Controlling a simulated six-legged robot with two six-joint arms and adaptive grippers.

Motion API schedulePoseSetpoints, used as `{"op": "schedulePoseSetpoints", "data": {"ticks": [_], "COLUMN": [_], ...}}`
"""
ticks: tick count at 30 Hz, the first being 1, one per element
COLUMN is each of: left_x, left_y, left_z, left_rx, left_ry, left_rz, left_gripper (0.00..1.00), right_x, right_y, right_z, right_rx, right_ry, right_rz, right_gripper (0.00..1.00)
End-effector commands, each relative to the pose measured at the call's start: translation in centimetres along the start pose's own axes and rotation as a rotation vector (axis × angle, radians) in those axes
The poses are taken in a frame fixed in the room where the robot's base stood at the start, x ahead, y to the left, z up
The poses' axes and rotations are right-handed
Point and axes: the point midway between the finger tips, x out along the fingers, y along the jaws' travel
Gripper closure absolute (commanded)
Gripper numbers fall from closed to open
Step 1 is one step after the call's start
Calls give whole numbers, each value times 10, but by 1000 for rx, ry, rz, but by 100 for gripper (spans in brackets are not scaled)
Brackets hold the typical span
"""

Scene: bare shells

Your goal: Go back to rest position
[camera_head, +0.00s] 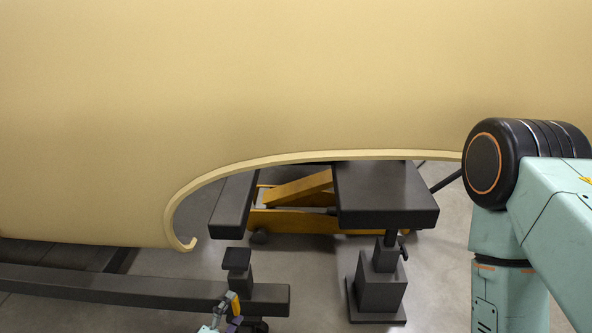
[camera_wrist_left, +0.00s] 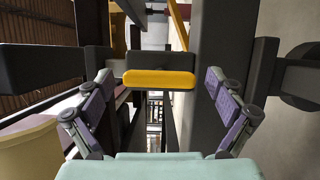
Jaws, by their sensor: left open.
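My left gripper (camera_head: 229,314) shows small at the bottom of the head view, close to the near end of a dark beam. In the left wrist view the gripper (camera_wrist_left: 158,84) has its two purple-padded fingers spread wide apart. A yellow bar with rounded ends (camera_wrist_left: 158,79) shows across the gap between them; I cannot tell whether anything touches it. My right arm, pale green with a black joint, fills the right of the head view; its gripper is out of view.
A large tan shell (camera_head: 300,80) fills the upper head view, its curled edge low at left. Below are a dark beam (camera_head: 120,285), a dark block (camera_head: 385,195) on a stand (camera_head: 380,285), and an orange jack (camera_head: 290,215). Grey floor (camera_head: 440,290) shows between.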

Motion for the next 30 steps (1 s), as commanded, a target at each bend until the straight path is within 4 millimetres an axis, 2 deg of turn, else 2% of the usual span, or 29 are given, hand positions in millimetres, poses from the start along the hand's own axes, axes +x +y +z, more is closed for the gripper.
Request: {"op": "schedulePoseSetpoints", "data": {"ticks": [7, 19, 30], "left_x": [8, 7, -16], "left_y": [1, 1, 1], "left_z": [0, 0, -1], "left_rx": [1, 0, 0], "left_ry": [1, 1, 2], "left_rz": [1, 0, -1], "left_gripper": [7, 7, 7], "right_x": [0, 0, 0], "right_y": [0, 0, 0], "right_z": [0, 0, 0], "right_rx": [0, 0, 0], "right_ry": [0, 0, 0], "right_rz": [0, 0, 0], "right_gripper": [62, 62, 62]}}
